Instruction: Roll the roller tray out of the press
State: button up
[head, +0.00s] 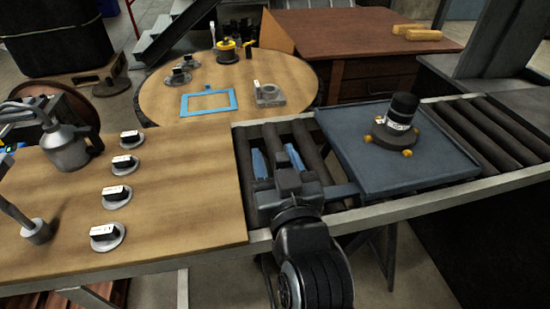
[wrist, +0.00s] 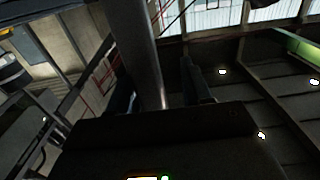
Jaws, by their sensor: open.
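The roller tray (head: 345,150), a flat dark blue-grey plate with a low rim, lies on the roller track. A black cylindrical part with a white label (head: 400,118) stands upright on it, on a base with yellow-orange knobs. My gripper (head: 277,158) is open over the rollers, just left of the tray. A short dark bar (head: 345,190) runs between the tray's near left side and my gripper. In the wrist view, a grey round bar (wrist: 143,50) shows between my open fingers (wrist: 160,88); I cannot tell whether they touch it. The dark press frame (head: 495,40) rises at the right.
Bare rollers (head: 245,165) lie left of the tray, and more (head: 500,135) lie right of it. A wooden bench (head: 190,185) with several black-and-white parts and an oil can (head: 65,148) adjoins the track. A round table (head: 165,100) stands behind.

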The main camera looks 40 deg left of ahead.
jog(key=b+v, duration=0.1)
jog(key=v, duration=0.6)
jog(key=shift+s+d+b, duration=0.25)
jog(key=shift+d+b, duration=0.05)
jog(key=s+d+f+m+t+h, duration=0.1)
jog(key=s+d+f+m+h, duration=0.15)
jog(key=d, duration=0.55)
jog(key=s+d+f+m+t+h, duration=0.2)
jog(key=s+d+f+h, duration=0.15)
jog(key=d, duration=0.45)
jog(key=s+d+f+m+t+h, duration=0.1)
jog(key=s+d+f+m+h, duration=0.2)
jog(key=d, duration=0.4)
jog(key=s+d+r+m+h, duration=0.2)
jog(key=s+d+h, duration=0.3)
jog(key=s+d, duration=1)
jog(key=shift+s+d+r+m, duration=0.3)
jog(key=shift+d+m, duration=0.15)
jog(key=shift+d, duration=0.25)
